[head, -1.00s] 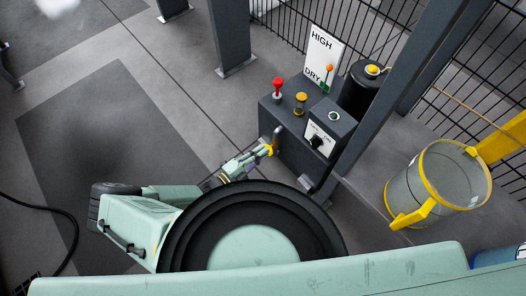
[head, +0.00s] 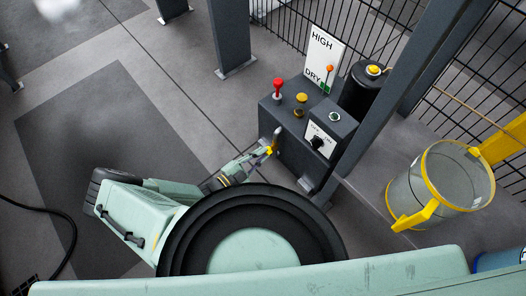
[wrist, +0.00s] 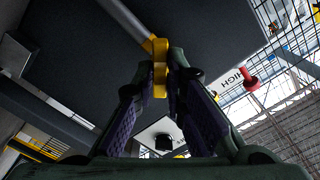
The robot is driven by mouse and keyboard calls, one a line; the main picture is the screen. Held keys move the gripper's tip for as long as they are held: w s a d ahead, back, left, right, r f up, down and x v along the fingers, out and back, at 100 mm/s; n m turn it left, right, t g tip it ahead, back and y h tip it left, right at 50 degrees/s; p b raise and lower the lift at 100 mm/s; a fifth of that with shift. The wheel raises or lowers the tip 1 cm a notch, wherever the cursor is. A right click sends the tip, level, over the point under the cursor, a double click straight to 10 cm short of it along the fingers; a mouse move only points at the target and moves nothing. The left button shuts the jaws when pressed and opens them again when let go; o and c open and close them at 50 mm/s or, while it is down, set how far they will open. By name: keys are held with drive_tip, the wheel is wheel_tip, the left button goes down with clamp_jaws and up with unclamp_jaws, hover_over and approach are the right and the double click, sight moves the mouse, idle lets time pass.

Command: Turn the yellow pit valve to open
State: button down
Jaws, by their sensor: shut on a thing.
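The yellow valve handle (head: 276,139) is on the left side of the dark control box, joined to a grey pipe that shows in the wrist view. My gripper (head: 268,151) reaches up to it from the lower left. In the wrist view, the yellow handle (wrist: 160,66) stands upright between my fingertips (wrist: 161,80), which are closed on it.
The dark box (head: 290,122) carries a red button (head: 278,83), a yellow knob (head: 301,97) and a black rotary switch (head: 317,142). A black cylinder (head: 361,91) stands beside it. A yellow-rimmed bucket (head: 440,185) is at the right. Open floor lies to the left.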

drive_tip(key=n, duration=0.4)
drive_tip(key=shift+p, duration=0.3)
drive_tip(key=c, duration=1.5)
unclamp_jaws()
drive_tip(key=shift+p+v, duration=0.75)
drive_tip(key=shift+v, duration=2.75)
